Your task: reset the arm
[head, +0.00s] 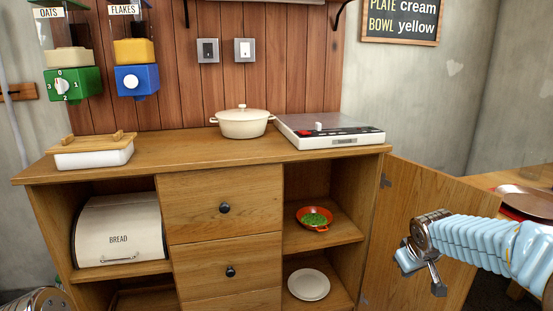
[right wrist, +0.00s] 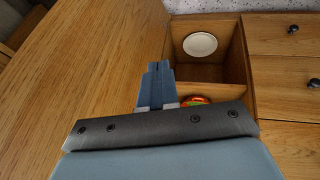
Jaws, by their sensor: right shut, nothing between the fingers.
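My right gripper (head: 405,263) is in front of the open cabinet door (head: 405,205) at the right of the head view. Its fingers are together and empty, and they also show shut in the right wrist view (right wrist: 158,70). The blue arm comes in from the right. The wooden door stands swung open, and its panel fills the left of the right wrist view (right wrist: 90,65). Whether the gripper touches the door I cannot tell. My left gripper is not visible.
The cabinet's right compartment holds an orange bowl with green food (head: 314,219) above a white plate (head: 309,284). A bread box (head: 120,230) sits in the left compartment. On top are a butter dish (head: 92,156), a cream pot (head: 243,124) and a hob (head: 330,131). A table (head: 500,186) stands at right.

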